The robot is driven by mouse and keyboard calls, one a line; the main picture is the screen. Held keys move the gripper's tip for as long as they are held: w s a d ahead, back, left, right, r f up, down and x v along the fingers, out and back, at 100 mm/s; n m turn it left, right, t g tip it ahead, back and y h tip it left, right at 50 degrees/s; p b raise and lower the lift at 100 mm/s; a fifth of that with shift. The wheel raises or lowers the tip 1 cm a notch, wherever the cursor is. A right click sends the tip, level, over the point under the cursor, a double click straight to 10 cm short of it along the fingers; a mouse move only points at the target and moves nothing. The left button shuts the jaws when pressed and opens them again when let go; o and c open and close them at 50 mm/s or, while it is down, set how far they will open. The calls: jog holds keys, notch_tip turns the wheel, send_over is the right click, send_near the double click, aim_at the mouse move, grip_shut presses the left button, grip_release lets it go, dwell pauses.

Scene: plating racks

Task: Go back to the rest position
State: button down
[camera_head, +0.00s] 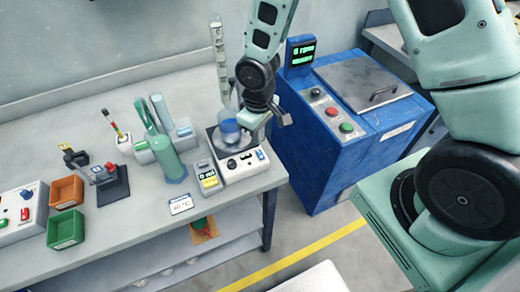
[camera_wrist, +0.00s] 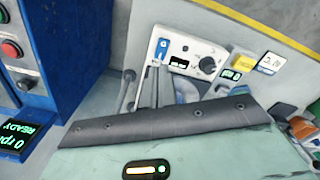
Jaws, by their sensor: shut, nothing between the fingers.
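My gripper (camera_head: 283,119) is at the end of my arm, beside the right edge of a white stirrer-like device (camera_head: 240,166) on the bench. It looks shut and empty. A vessel with blue contents (camera_head: 230,131) stands on the device, partly hidden by my arm. In the wrist view my gripper (camera_wrist: 156,72) shows only in part, above a dark band of my own wrist. The device's panel (camera_wrist: 185,52), with a knob and a blue switch, shows beyond it.
A blue machine (camera_head: 335,130) with a lid and buttons stands right of the bench (camera_head: 100,230). A tall graduated tube (camera_head: 217,45) rises behind the device. A yellow floor line (camera_head: 300,255) runs in front.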

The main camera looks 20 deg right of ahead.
jog(key=shift+r+p, duration=0.6)
jog(key=shift+r, duration=0.45)
jog(key=s+a+r+n+b, duration=0.1)
jog(key=s+a+r+b, duration=0.2)
jog(key=s, duration=0.7)
jog(key=s+a+r+b, duration=0.3)
jog(key=s+r+b, duration=0.3)
jog(key=s, duration=0.4)
jog(key=shift+a+r+n+y+b, duration=0.15)
jog(key=shift+r+n+y+b, duration=0.2)
jog(key=shift+r, duration=0.35)
